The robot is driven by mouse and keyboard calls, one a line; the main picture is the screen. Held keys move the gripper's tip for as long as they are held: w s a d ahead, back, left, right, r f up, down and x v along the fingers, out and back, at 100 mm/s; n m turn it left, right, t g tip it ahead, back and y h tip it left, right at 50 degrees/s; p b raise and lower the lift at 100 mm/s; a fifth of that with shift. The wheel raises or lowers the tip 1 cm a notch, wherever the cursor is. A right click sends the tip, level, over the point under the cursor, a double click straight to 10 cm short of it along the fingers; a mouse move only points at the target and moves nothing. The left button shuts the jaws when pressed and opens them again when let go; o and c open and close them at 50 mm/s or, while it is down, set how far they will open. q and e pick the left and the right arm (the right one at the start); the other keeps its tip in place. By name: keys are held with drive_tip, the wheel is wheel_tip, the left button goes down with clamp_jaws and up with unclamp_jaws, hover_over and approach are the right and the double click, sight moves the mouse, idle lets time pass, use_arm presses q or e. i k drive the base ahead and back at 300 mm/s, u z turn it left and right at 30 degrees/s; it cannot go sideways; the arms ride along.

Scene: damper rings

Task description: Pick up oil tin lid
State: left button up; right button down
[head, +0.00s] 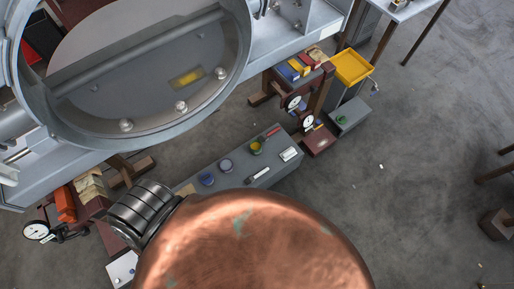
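I cannot make out for sure which small thing is the oil tin lid. A small green round thing (342,119) sits on a grey box at the right. Neither of my grippers shows. A large copper-coloured rounded surface (255,245) with green patches, very close to the camera, hides the lower middle.
A large grey metal ring housing (240,75) covers the upper left. A ribbed grey cylinder (142,212) stands beside the copper surface. A white dial gauge (36,230) is at lower left. A yellow tray (352,67) is at upper right. The concrete floor at right is mostly clear.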

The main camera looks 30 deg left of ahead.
sight(342, 119)
drive_tip(key=z, duration=0.4)
drive_tip(key=k, duration=0.55)
drive_tip(key=z, duration=0.6)
drive_tip(key=i, duration=1.6)
drive_tip(key=u, duration=1.15)
drive_tip(key=i, duration=0.95)
drive_tip(key=u, duration=1.4)
drive_tip(key=i, duration=0.25)
drive_tip(key=u, duration=0.15)
